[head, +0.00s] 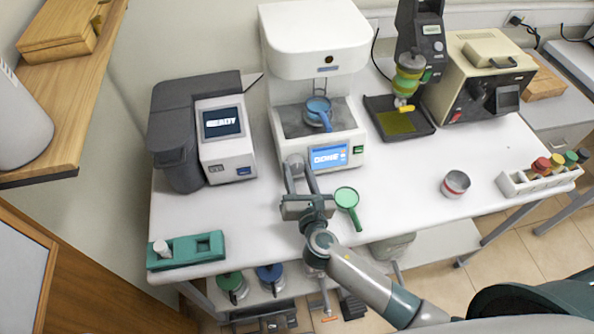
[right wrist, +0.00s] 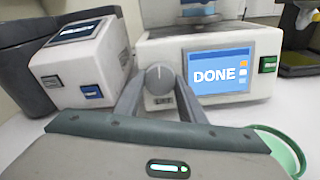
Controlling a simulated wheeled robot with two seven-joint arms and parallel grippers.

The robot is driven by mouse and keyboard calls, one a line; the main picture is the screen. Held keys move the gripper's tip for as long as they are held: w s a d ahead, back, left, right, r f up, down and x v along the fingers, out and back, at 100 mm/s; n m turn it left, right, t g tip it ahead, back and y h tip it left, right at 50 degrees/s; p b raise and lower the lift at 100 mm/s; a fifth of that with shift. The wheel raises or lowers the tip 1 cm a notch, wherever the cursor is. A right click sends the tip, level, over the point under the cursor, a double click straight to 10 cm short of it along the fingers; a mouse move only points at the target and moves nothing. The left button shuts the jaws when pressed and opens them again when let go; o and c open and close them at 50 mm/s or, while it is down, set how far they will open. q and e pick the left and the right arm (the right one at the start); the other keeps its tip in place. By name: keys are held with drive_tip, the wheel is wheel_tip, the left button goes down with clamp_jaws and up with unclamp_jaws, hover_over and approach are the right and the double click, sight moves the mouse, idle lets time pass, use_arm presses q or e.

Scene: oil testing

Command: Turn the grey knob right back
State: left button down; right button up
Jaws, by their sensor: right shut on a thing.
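The grey knob (right wrist: 159,78) is a round dial with a light pointer mark, on the front of the white machine (head: 316,40), left of its screen (head: 329,156). The screen reads DONE. The pointer mark stands roughly upright. My right gripper (head: 298,162) is at the machine's front, and the right wrist view shows its two fingers (right wrist: 158,85) closed on the knob from either side. In the head view the fingers partly hide the knob. My left gripper is not in view.
A grey device (head: 226,138) with a READY screen stands close to the left. A green-rimmed magnifier-like object (head: 347,197) lies right of my right gripper. A blue pan (head: 318,108) sits inside the white machine. A teal holder (head: 187,249) and a tin (head: 455,184) stand on the table.

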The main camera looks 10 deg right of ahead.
drive_tip(key=shift+s+f+n, duration=0.1)
drive_tip(key=shift+f+n, duration=0.05)
drive_tip(key=shift+n, duration=0.35)
drive_tip(key=o, duration=1)
drive_tip(key=shift+o, duration=0.2)
drive_tip(key=shift+s, duration=0.1)
drive_tip(key=shift+s+b, duration=0.3)
drive_tip(key=shift+s, duration=0.3)
drive_tip(key=s+r+b, duration=0.2)
drive_tip(key=s+b, duration=0.3)
drive_tip(key=s, duration=1)
drive_tip(key=shift+s, duration=0.4)
drive_tip(key=shift+s+d, duration=0.1)
